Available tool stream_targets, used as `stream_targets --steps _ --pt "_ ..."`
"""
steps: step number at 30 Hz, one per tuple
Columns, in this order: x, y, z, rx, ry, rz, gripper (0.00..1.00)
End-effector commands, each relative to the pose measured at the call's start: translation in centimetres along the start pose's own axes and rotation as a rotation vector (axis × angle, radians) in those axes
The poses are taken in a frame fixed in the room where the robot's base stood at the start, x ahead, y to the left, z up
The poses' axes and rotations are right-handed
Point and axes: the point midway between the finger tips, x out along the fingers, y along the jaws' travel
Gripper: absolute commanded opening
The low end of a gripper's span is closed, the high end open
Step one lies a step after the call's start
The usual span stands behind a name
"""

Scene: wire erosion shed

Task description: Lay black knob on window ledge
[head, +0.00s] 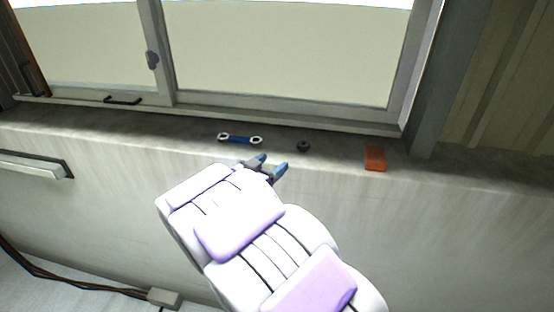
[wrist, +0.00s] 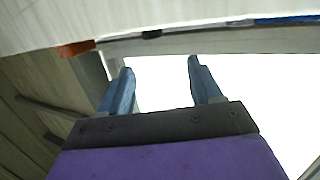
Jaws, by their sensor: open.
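The black knob (head: 303,146) is a small dark round piece lying on the window ledge (head: 335,153), between a blue wrench and an orange block. In the wrist view a small dark piece (wrist: 152,34) at the ledge's edge seems to be the knob. My gripper (head: 272,165) is open and empty at the ledge's front edge, left of and nearer than the knob, apart from it. Its two blue fingers also show spread in the wrist view (wrist: 163,78), with nothing between them.
A blue double-ended wrench (head: 240,140) lies on the ledge to the left. An orange block (head: 375,158) sits to the right. The window frame (head: 285,115) rises behind the ledge. A pale handle bar (head: 35,164) is on the wall at left.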

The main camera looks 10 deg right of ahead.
Motion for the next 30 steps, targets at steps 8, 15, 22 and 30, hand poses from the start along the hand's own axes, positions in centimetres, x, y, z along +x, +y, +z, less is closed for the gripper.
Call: stream_targets --steps 8,15,22,30 --pt "-0.4 0.4 -0.1 0.003 -0.004 0.0 0.65" --pt "-0.3 -2.0 -1.1 0.057 -0.087 -0.162 0.65" --pt "-3.3 -4.3 -2.3 0.089 -0.319 -0.521 0.65" --pt "-10.9 0.2 0.0 -0.045 -0.671 -0.801 0.65"
